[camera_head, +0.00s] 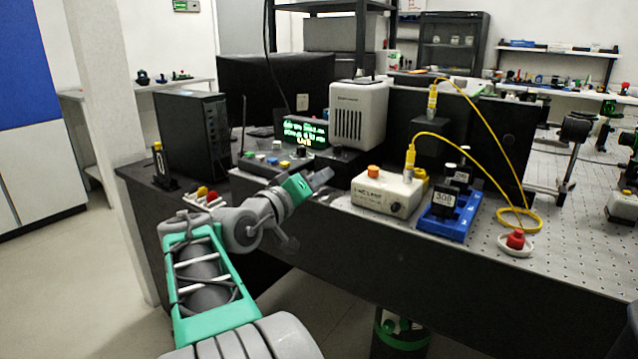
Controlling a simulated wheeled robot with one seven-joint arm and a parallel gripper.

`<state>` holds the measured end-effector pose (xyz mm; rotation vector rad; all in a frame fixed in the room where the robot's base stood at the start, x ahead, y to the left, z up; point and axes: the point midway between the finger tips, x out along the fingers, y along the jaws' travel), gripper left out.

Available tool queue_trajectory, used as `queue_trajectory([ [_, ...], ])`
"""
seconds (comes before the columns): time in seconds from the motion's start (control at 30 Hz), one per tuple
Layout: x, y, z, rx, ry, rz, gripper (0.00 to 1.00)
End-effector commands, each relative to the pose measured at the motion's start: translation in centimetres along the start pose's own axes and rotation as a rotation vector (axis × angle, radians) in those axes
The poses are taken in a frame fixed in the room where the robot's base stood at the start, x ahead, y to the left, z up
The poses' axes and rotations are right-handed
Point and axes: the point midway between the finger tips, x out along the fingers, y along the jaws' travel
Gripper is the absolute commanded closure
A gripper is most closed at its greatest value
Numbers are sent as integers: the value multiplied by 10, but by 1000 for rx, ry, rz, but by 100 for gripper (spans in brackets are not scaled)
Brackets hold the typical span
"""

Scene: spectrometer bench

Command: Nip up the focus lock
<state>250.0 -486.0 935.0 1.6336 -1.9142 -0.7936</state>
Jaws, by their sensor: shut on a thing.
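My gripper (322,177) is at the front edge of the dark bench, left of the white laser box (386,191). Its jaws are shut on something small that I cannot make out. The gripper's own body and the low view hide what is between the fingertips. I cannot pick out the focus lock by sight in this view. A grey-white instrument with a slotted vent (358,114) stands behind the gripper, with a dark base under it.
A control panel with buttons and a knob (277,160) and a green-lit display (305,133) lie behind my wrist. A blue rack (450,216), yellow fibre cables (478,108) and a red button (515,239) are to the right. A black computer tower (190,140) stands left.

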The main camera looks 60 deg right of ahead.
Motion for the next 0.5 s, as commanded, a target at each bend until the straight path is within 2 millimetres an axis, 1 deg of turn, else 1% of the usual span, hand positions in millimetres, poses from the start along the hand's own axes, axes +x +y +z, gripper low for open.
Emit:
queue_trajectory([
  [0.03,0,2,-3,7,5,3,100],
  [0.3,0,3,-3,7,5,3,100],
  [0.33,0,3,-3,6,5,3,84],
  [0.5,0,2,-2,4,4,2,70],
])
